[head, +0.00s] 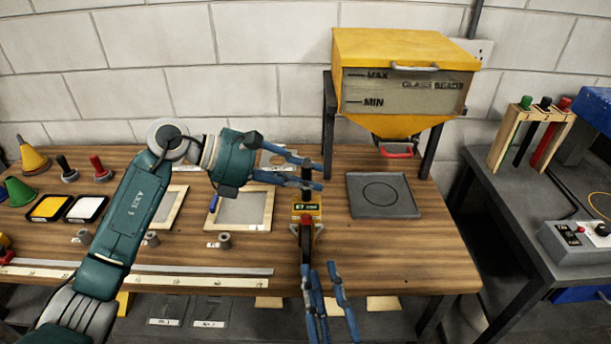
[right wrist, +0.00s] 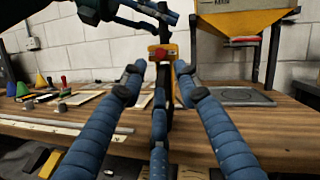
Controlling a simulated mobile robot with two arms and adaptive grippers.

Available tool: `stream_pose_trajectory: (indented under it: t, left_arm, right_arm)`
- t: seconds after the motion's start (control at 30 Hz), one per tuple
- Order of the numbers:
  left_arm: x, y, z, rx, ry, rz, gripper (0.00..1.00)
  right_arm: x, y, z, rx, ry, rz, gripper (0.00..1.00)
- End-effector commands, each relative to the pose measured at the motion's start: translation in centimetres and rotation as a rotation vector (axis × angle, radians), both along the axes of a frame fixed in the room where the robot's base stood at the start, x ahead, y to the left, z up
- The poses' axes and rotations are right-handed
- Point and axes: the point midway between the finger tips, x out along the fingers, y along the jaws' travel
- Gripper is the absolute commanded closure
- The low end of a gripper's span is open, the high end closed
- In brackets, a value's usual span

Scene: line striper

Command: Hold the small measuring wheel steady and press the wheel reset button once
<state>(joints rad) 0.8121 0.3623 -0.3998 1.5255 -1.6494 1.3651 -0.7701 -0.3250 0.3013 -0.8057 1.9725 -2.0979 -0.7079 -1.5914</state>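The small measuring wheel (head: 307,217) stands near the front of the wooden workbench, with a yellow head, a green label and a dark wheel below. In the right wrist view a red button (right wrist: 161,53) shows on the yellow head (right wrist: 153,48). A black handle (right wrist: 164,34) rises above it. My left gripper (head: 318,174) is at the handle, its blue fingers spread apart on either side; contact is not clear. My right gripper (head: 320,267) is open and empty in front of the measuring wheel, its fingers on both sides of it in the right wrist view (right wrist: 160,66).
A yellow glass-bead hopper (head: 402,75) stands behind, with a dark square tray (head: 383,195) right of the wheel. Framed panels (head: 241,211), grey cylinders (head: 224,240) and long rulers (head: 190,283) lie to the left. A grey side table (head: 500,198) stands at right.

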Motion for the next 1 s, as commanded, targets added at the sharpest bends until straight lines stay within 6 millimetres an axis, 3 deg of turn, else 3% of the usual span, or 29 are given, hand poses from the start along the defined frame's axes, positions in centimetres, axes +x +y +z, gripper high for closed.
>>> stream_pose_trajectory:
  t: [0.27,0.4,0.43,1.0]
  left_arm:
    - [0.00,0.02,0.03,0.000,0.001,0.000,1.00]
    - [0.00,0.02,0.03,-0.001,0.001,0.000,1.00]
    - [0.00,0.02,0.03,-0.001,0.001,0.000,1.00]
    - [-0.02,0.00,0.04,-0.002,0.003,0.000,1.00]
  right_arm:
    - [0.00,0.00,0.00,0.000,0.000,0.000,0.71]
    - [0.00,0.00,0.00,0.000,0.000,0.000,0.99]
    - [0.00,0.00,0.00,0.000,0.000,0.000,1.00]
    - [0.00,0.00,0.00,0.000,0.000,0.000,1.00]
